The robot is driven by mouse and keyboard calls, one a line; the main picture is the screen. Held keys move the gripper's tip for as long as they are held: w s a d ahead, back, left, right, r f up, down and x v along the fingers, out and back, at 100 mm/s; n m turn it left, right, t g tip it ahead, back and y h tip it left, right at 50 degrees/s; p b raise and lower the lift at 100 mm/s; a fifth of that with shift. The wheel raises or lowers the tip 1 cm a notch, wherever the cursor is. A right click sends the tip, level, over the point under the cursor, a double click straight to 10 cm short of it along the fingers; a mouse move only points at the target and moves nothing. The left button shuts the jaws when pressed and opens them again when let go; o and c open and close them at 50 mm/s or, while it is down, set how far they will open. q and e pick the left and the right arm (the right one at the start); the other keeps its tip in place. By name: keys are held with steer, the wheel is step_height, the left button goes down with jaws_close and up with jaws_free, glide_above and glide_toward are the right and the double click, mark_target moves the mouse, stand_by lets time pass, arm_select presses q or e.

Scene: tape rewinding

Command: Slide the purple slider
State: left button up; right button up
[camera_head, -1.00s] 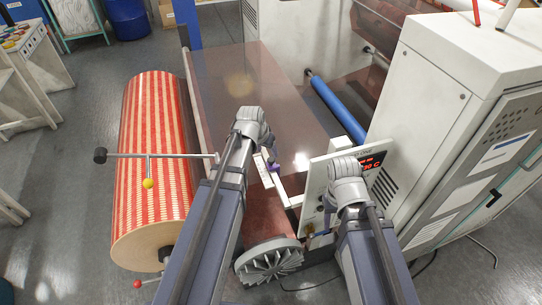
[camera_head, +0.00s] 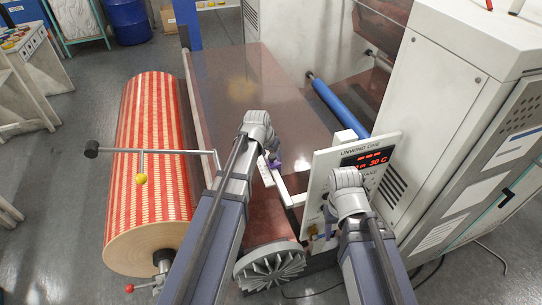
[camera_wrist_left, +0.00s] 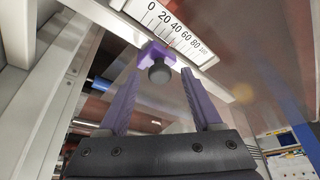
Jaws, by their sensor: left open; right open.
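In the head view the scale lies beside my left wrist, and a small purple part (camera_head: 274,163) shows there; the slider cannot be picked out clearly. My right gripper (camera_head: 334,212) is open, low before the control panel, its fingers mostly hidden.
The control panel (camera_head: 328,160) with red digits stands right of the scale, in front of a white cabinet (camera_head: 440,110). A red-striped roll (camera_head: 150,120) with a metal bar (camera_head: 170,151) is at left. A finned disc (camera_head: 270,266) sits between my arms.

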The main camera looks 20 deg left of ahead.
arm_select(q)
jaws_close()
stand_by(0.3)
stand_by(1.0)
